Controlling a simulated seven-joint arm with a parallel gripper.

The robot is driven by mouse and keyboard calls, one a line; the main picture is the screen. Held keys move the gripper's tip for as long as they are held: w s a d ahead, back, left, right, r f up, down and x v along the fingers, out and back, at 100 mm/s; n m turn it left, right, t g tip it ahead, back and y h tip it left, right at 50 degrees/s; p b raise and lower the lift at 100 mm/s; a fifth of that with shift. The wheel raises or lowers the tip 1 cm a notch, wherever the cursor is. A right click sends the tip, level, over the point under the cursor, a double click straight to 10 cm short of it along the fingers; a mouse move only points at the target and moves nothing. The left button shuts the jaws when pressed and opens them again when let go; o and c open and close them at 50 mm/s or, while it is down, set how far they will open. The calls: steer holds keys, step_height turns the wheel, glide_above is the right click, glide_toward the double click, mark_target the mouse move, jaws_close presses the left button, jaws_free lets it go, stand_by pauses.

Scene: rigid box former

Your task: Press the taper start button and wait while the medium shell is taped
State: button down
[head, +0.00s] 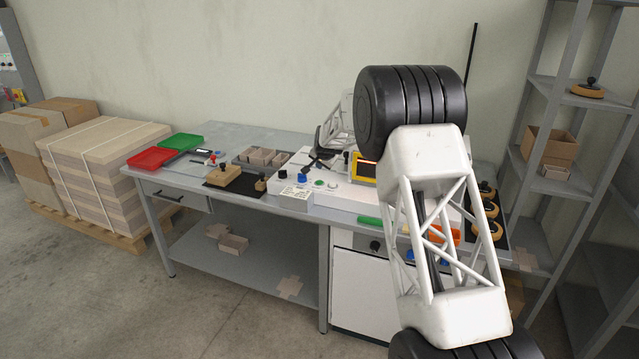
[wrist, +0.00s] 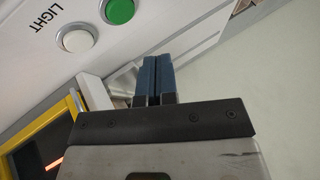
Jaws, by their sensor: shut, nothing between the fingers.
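My gripper (wrist: 154,80) shows in the wrist view with its two blue fingertips shut together and nothing between them. The fingertips are apart from the buttons in the picture. A round green button (wrist: 118,10) is at the top, and a white button (wrist: 77,38) marked LIGHT is beside it, both on a white panel. In the head view the green button (head: 318,183) is on the white machine top. I cannot tell which one is the taper start button. The medium shell cannot be made out for certain; my arm hides part of the machine.
A yellow-framed screen (head: 363,168) stands on the machine and shows at lower left in the wrist view (wrist: 62,125). A tray of small cardboard boxes (head: 263,157), a wooden block (head: 223,176) and red (head: 152,158) and green (head: 181,141) trays are on the bench.

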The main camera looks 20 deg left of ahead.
steer(key=shift+r, duration=0.7)
stand_by(0.4)
steer(key=shift+d+r, duration=0.15)
steer(key=shift+d, duration=0.05)
steer(key=s+d+r+h, duration=0.1)
steer(key=s+d+r, duration=0.5)
steer(key=d, duration=0.4)
steer(key=s+d+r, duration=0.6)
steer(key=d+r, duration=0.1)
steer(key=d, duration=0.3)
steer(key=s+d+r+h, duration=0.1)
steer(key=s+d+r, duration=0.5)
steer(key=d, duration=0.4)
steer(key=s+d+r+g+h, duration=0.1)
steer(key=s+d+r, duration=0.2)
steer(key=s+d, duration=0.5)
steer(key=s+d+r+g, duration=0.1)
steer(key=s+d+r, duration=0.1)
steer(key=s+d, duration=0.65)
steer(key=s+d+f, duration=0.2)
steer(key=s+d, duration=0.2)
steer(key=s, duration=0.8)
steer(key=s+d+f+n+g+h, duration=0.1)
steer(key=s+d, duration=0.3)
steer(key=s, duration=0.9)
steer(key=s+d+f, duration=0.4)
steer(key=s+d, duration=0.1)
steer(key=s, duration=0.7)
steer(key=shift+s+h, duration=0.15)
steer(key=shift+h, duration=0.15)
